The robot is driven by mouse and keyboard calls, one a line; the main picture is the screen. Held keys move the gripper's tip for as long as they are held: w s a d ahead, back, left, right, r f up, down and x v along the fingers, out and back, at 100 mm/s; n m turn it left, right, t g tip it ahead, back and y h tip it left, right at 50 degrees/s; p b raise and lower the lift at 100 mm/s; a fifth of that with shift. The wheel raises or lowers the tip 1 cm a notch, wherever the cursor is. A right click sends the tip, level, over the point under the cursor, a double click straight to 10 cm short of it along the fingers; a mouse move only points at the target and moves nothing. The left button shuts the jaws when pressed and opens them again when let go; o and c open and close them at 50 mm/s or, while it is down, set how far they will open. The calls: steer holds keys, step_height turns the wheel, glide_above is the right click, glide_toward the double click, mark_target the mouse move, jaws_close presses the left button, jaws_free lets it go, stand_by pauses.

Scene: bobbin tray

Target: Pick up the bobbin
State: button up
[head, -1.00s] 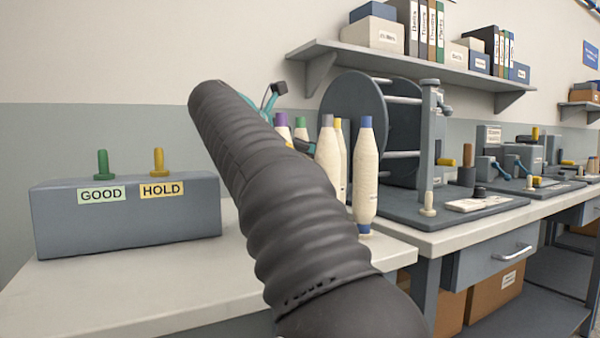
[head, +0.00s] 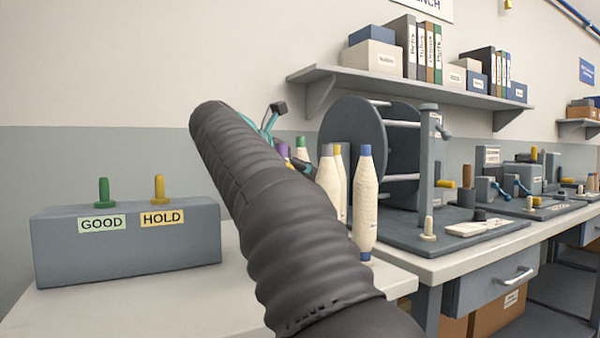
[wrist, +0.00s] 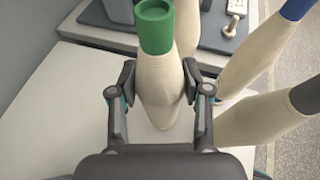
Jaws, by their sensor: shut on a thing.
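A cream bobbin with a green top (wrist: 158,85) stands between the two fingers of my gripper (wrist: 160,88) in the wrist view. The fingers are shut on its body from both sides. In the head view its green top (head: 301,143) shows behind my arm, slightly higher than the neighbouring tops; its lower part is hidden. A blue-topped bobbin (head: 365,205) and a grey-topped bobbin (head: 330,180) stand to the right of it. Both also show at the right of the wrist view. Part of another cream bobbin (wrist: 187,25) shows just behind the held one.
A grey box (head: 125,245) with GOOD and HOLD labels and green and yellow pegs stands at the left of the white table. A grey reel stand (head: 350,150) is on the bench behind the bobbins. The tabletop between box and arm is clear.

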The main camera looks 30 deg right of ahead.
mark_target(296, 151)
step_height(296, 151, up, 4)
steer(key=p, duration=0.3)
steer(key=shift+f, duration=0.15)
steer(key=shift+r, duration=2.3)
